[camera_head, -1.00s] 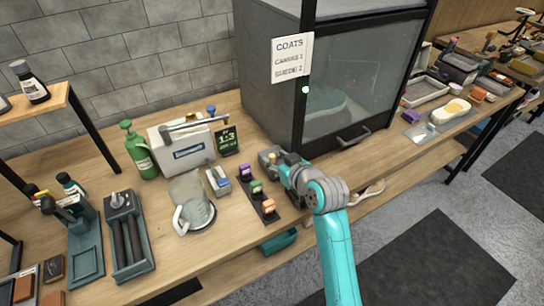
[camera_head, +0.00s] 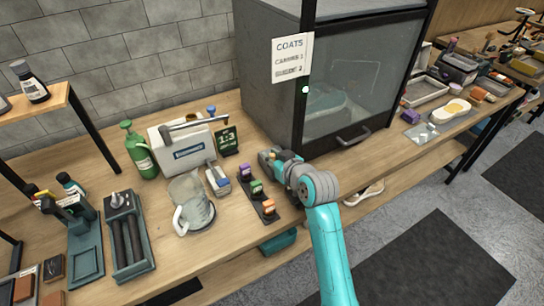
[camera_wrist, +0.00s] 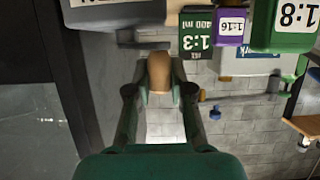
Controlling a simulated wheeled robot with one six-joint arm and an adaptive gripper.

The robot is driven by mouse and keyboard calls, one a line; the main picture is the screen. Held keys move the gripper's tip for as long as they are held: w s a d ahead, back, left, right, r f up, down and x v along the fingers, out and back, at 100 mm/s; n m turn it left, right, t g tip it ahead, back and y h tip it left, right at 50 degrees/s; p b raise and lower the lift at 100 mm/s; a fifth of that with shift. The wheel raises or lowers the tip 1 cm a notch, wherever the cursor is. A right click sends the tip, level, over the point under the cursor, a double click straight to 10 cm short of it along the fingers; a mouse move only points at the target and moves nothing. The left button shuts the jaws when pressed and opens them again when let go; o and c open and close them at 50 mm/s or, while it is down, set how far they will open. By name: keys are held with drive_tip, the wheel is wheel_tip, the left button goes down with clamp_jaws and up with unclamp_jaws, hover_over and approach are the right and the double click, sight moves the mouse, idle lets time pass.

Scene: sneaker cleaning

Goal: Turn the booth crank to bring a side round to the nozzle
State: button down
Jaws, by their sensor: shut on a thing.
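The grey booth (camera_head: 268,95) stands on the bench, with a dark-framed glass door (camera_head: 375,75). A blurred pale teal shape (camera_head: 325,103) shows behind the glass; I cannot tell which side of it faces the nozzle, and I cannot make out the nozzle. My gripper (camera_head: 272,158) is low beside the booth's near left corner. In the wrist view my gripper (camera_wrist: 159,88) is shut on a tan crank knob (camera_wrist: 159,70), with a finger on each side of it. The rest of the crank is mostly hidden by my gripper.
The door handle (camera_head: 353,138) juts out at right.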

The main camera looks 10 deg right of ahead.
drive_tip(key=shift+d, duration=0.15)
drive_tip(key=n+y, duration=0.1)
drive_tip(key=d+n+g+y, duration=0.1)
drive_tip(key=n+g+y, duration=0.1)
drive_tip(key=n+y, duration=0.1)
drive_tip(key=shift+s+d, duration=0.2)
drive_tip(key=shift+d, duration=0.2)
drive_tip(key=shift+d+n+g+y, duration=0.3)
drive_tip(key=shift+n+g+y, duration=0.35)
drive_tip(key=shift+n+g, duration=0.2)
drive_tip(key=shift+d+n+g+y, duration=0.3)
drive_tip(key=shift+n+g+y, duration=0.3)
drive_tip(key=shift+n+g, duration=0.2)
drive_tip(key=shift+d+n+g+y, duration=0.3)
drive_tip(key=shift+n+g+y, duration=0.35)
drive_tip(key=shift+n+g, duration=0.15)
drive_tip(key=shift+w, duration=0.1)
drive_tip(key=c, duration=1)
unclamp_jaws()
